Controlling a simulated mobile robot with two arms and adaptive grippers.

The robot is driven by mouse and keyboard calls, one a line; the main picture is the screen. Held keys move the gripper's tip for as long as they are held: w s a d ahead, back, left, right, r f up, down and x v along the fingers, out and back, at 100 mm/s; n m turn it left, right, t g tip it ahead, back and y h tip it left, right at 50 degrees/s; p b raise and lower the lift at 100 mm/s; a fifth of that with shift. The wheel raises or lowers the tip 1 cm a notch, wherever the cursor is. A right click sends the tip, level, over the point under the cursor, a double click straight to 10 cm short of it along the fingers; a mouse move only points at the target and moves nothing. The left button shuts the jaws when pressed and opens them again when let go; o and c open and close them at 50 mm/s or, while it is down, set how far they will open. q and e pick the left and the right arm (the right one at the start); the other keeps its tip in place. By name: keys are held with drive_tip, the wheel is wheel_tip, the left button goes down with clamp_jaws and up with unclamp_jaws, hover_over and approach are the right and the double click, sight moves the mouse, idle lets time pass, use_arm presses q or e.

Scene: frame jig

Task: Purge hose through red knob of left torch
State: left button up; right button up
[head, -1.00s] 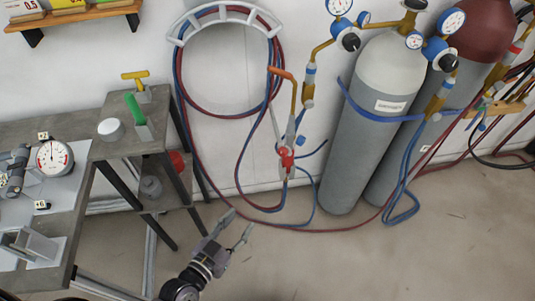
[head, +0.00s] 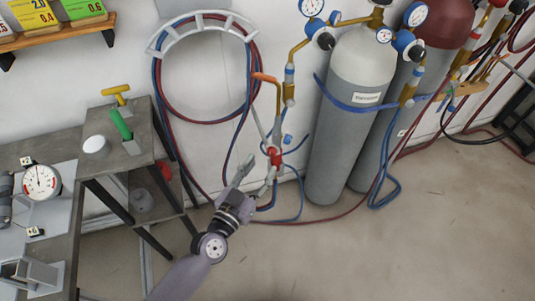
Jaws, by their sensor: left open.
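The left torch (head: 259,110) hangs against the wall with its orange-brown tip up, beside the coiled hoses. Its red knob (head: 274,157) sits low on its body, with a small blue knob (head: 287,139) to the upper right. Red and blue hoses (head: 241,130) run down from the wall hanger past it. My left gripper (head: 257,177) is open, just below and left of the red knob, its fingers pointing up toward it. Whether a finger touches the torch or a hose, I cannot tell. My right gripper is not in view.
A grey gas cylinder (head: 348,120) with a blue strap stands right of the torch, a red-topped one (head: 400,112) behind it. The floor (head: 370,255) in front is clear.

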sight(270, 153)
use_arm(q)
drive_tip(key=x, duration=0.5)
drive_tip(key=shift+a, duration=0.1)
clamp_jaws()
idle(0.4)
